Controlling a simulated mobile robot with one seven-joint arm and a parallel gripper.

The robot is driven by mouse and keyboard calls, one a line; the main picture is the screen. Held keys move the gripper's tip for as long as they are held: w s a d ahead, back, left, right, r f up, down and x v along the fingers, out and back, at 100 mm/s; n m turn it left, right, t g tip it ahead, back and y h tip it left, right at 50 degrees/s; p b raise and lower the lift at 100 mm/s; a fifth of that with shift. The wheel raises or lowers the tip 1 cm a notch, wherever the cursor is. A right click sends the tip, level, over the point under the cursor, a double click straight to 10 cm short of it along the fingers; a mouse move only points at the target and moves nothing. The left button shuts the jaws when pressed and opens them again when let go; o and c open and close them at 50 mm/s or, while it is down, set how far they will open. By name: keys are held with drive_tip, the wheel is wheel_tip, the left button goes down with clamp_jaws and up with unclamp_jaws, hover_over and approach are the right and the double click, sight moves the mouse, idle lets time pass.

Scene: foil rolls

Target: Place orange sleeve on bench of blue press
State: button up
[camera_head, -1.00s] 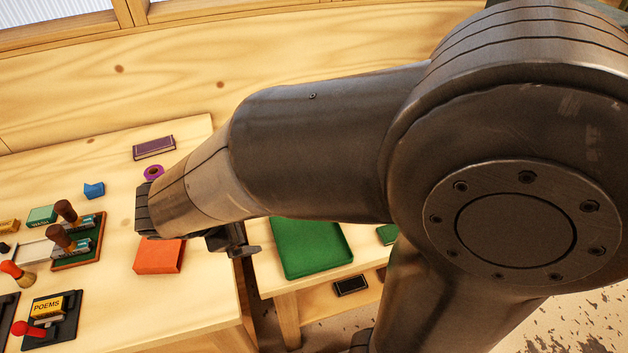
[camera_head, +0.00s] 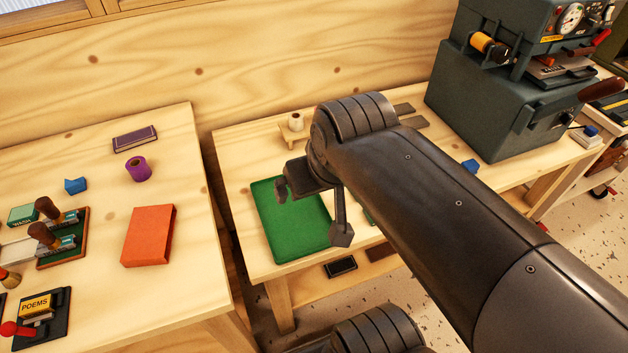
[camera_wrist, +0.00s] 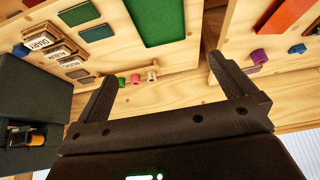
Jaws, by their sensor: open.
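The orange sleeve (camera_head: 148,236), a flat orange box, lies on the left table. It also shows at the top right of the wrist view (camera_wrist: 284,12). A large dark blue-grey press (camera_head: 490,105) with a gauge and an orange roll stands on the right bench (camera_head: 245,170); part of it shows at the left of the wrist view (camera_wrist: 30,105). My gripper (camera_head: 312,212) is open and empty. It hangs over the green mat (camera_head: 285,240) on that bench, apart from the sleeve. The wrist view shows bare space between its fingers (camera_wrist: 165,88).
On the left table are a purple roll (camera_head: 138,169), a purple book (camera_head: 135,138), a blue block (camera_head: 75,186) and several stamping tools (camera_head: 60,235). A pale spool (camera_head: 296,122) stands behind the mat. A gap separates the two tables.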

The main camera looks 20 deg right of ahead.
sight(147, 232)
idle(0.5)
